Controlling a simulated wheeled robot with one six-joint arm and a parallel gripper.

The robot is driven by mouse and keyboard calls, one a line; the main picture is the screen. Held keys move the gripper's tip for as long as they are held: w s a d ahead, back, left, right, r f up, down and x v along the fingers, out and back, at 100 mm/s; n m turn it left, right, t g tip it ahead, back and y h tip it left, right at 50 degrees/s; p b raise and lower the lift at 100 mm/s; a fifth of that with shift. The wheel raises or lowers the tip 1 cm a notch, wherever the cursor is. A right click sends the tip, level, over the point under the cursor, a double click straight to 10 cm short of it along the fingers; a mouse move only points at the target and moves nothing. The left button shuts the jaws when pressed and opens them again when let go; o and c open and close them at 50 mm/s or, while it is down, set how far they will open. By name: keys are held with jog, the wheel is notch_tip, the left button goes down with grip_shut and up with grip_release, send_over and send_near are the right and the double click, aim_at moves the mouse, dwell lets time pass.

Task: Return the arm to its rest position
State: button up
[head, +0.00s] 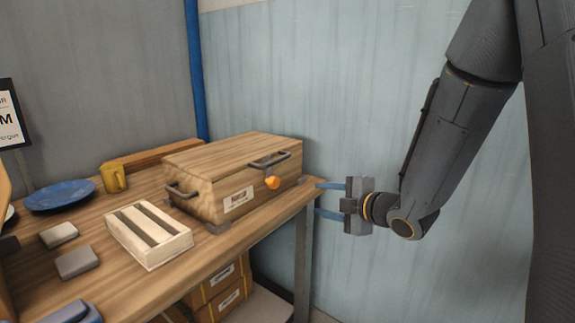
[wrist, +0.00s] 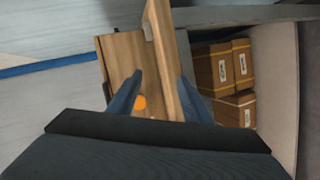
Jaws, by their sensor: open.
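My gripper (head: 330,200) is at the right end of the table in the head view, with its two blue fingers pointing left toward the wooden box. The fingers are apart, with nothing between them that I can see. They also show in the wrist view (wrist: 154,95). My dark arm comes down from the upper right. The wooden box (head: 205,195) is closed, with dark handles and an orange knob (head: 272,183) on its front. The orange knob also shows in the wrist view (wrist: 140,103), beside the left finger. In the head view the fingers are apart from the box.
The wooden table (head: 130,283) holds a slotted white rack (head: 150,259), a blue plate (head: 60,195), a yellow mug (head: 114,177) and small grey blocks (head: 76,263). Cardboard boxes (head: 222,290) stand on a shelf below. A pale blue wall (head: 340,90) is behind my arm.

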jog(key=s+d+f+m+g+h+p, duration=0.3)
jog(key=s+d+m+g+h+p, duration=0.15)
jog(key=s+d+m+h, duration=0.65)
jog(key=s+a+m+g+y+p, duration=0.1)
jog(key=s+m+g, duration=0.6)
jog(key=s, duration=1.1)
jog(key=a+m+y, duration=0.1)
jog(key=m+y, duration=0.1)
jog(key=m, duration=0.1)
jog(key=shift+s+a+r+m+p, duration=0.2)
jog(key=shift+s+r+m+p, duration=0.1)
jog(key=shift+r+m+p, duration=0.1)
jog(key=shift+g, duration=0.25)
